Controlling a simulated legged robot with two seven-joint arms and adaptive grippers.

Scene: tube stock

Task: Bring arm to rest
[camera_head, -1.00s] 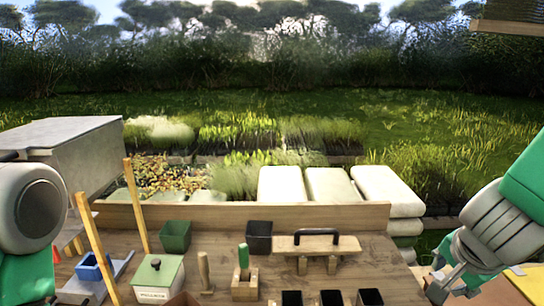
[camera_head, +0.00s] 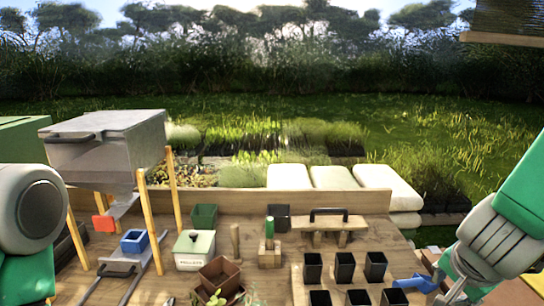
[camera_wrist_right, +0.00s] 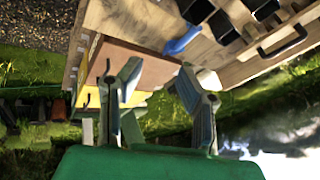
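My right gripper (camera_head: 452,287) is at the lower right in the head view, beside the right edge of the potting bench (camera_head: 385,240). In the right wrist view its two fingers (camera_wrist_right: 160,70) stand apart with nothing between them. A blue-handled tool (camera_head: 414,283) lies close by on the bench; its blue part also shows in the wrist view (camera_wrist_right: 182,41), beyond the fingers. My left arm shows at the left edge of the head view, but its gripper is out of frame.
Several black pots (camera_head: 345,267) stand at the bench's front right. A wooden float with a black handle (camera_head: 327,222), a pellet box (camera_head: 194,249), a blue container (camera_head: 134,241) and brown pots (camera_head: 220,275) are also there. A grey metal hopper (camera_head: 108,140) stands on wooden posts at left.

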